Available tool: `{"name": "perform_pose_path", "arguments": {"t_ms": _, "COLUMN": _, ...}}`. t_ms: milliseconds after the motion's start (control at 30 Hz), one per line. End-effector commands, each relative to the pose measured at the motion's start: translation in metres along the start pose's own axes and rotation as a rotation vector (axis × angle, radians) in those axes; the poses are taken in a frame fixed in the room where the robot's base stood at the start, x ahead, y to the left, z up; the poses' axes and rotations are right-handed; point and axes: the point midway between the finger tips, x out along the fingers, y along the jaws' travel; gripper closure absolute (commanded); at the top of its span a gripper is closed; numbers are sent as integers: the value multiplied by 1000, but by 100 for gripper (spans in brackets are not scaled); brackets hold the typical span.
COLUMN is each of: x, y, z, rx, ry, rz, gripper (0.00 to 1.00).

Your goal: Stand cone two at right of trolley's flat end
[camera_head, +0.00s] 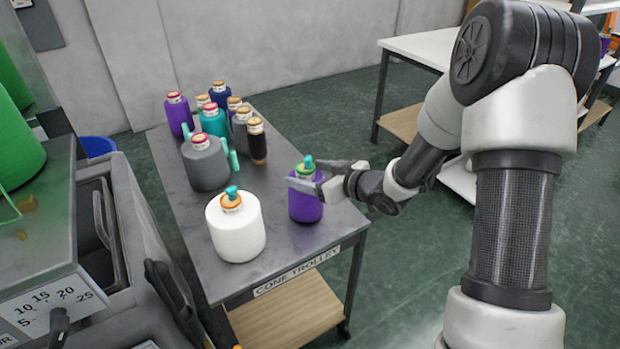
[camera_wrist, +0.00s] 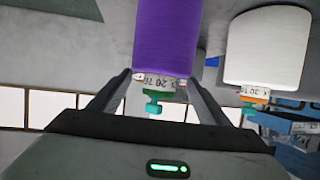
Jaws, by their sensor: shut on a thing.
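A purple cone (camera_head: 305,207) with a green and teal top is at the right of the trolley's flat near end, beside a white cone (camera_head: 236,228) with an orange and teal top. My gripper (camera_head: 305,180) reaches in from the right and is shut on the purple cone's neck. The wrist view shows the purple cone (camera_wrist: 165,38) between my fingers, with the white cone (camera_wrist: 268,50) apart from it. The purple cone looks upright on or just above the trolley top (camera_head: 283,250); I cannot tell whether its base touches. No cone number is readable.
Several cones stand at the trolley's far end, among them a grey one (camera_head: 205,163), a black one (camera_head: 257,143) and a purple one (camera_head: 179,114). A grey machine (camera_head: 130,250) stands close on the left. A white table (camera_head: 425,48) is behind on the right.

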Motion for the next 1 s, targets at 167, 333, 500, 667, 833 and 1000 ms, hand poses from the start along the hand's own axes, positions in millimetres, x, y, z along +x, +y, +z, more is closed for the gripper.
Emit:
{"name": "perform_pose_path", "arguments": {"t_ms": 167, "x": 2, "y": 1, "z": 4, "rx": -2, "ry": 3, "rz": 1, "gripper": 76}}
{"name": "perform_pose_path", "arguments": {"t_ms": 333, "x": 3, "y": 0, "z": 6, "rx": -2, "ry": 2, "rz": 1, "gripper": 76}}
{"name": "perform_pose_path", "arguments": {"t_ms": 500, "x": 3, "y": 0, "z": 8, "rx": -1, "ry": 0, "rz": 1, "gripper": 11}}
{"name": "perform_pose_path", "arguments": {"t_ms": 667, "x": 3, "y": 0, "z": 8, "rx": -1, "ry": 0, "rz": 1, "gripper": 10}}
{"name": "perform_pose_path", "arguments": {"t_ms": 833, "x": 2, "y": 0, "z": 4, "rx": -2, "ry": 1, "rz": 1, "gripper": 10}}
{"name": "perform_pose_path", "arguments": {"t_ms": 1000, "x": -17, "y": 2, "z": 3, "rx": -2, "ry": 1, "rz": 4, "gripper": 10}}
